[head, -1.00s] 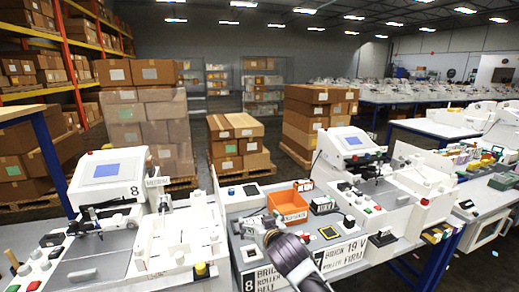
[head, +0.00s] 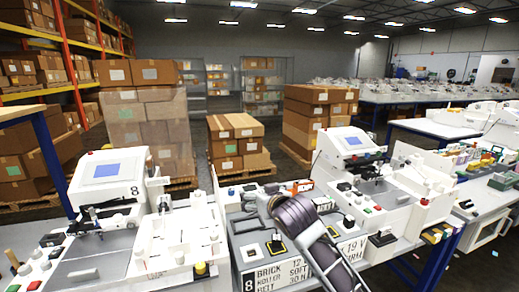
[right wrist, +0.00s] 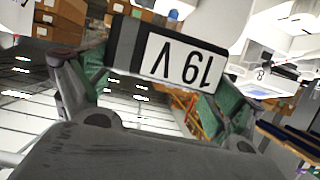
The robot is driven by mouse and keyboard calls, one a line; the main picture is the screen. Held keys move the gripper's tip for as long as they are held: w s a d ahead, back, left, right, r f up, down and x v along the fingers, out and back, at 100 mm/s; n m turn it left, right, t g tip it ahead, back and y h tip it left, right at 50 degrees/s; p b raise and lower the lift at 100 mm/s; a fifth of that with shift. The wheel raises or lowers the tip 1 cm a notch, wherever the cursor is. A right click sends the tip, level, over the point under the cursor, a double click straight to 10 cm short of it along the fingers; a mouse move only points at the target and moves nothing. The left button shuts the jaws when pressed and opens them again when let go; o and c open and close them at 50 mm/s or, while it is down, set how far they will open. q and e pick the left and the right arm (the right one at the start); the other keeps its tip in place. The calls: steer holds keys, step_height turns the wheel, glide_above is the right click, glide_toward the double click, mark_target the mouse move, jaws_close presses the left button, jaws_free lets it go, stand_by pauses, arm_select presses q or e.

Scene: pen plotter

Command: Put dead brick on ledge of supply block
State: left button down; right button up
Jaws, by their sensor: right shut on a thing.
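My right gripper (right wrist: 158,82) is shut on a black brick (right wrist: 124,44) with a white label reading "19 V", upside down in the right wrist view. The brick lies across both green-padded fingertips, against the hall background. In the head view my right gripper (head: 264,206) is over the middle of the bench; its fingertips and the brick are not clearly seen there. I cannot tell for sure which of the small bench blocks is the supply block, and its ledge cannot be made out. My left gripper is not in view.
A labelled front panel (head: 272,277) edges the bench. White plotters stand left (head: 110,180) and right (head: 347,150).

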steer(key=d+r, duration=0.2)
steer(key=r, duration=0.2)
steer(key=shift+d+r, duration=0.2)
steer(key=shift+d, duration=0.2)
steer(key=s+d+f+m+h, duration=0.2)
steer(key=s+d+f, duration=0.1)
steer(key=d+f, duration=0.45)
steer(key=s+d+f+m+h, duration=0.1)
steer(key=s+d+f+h, duration=0.1)
steer(key=d+f, duration=0.55)
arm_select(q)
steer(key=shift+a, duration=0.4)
arm_select(e)
steer(key=s+d+f, duration=0.2)
steer(key=s+f, duration=0.3)
steer(key=f, duration=0.4)
steer(key=s+d+f+m, duration=0.1)
steer(key=s+f, duration=0.4)
steer(key=f, duration=0.3)
steer(key=shift+s+d+f+t+h, duration=0.35)
steer(key=shift+s+t+h, duration=0.05)
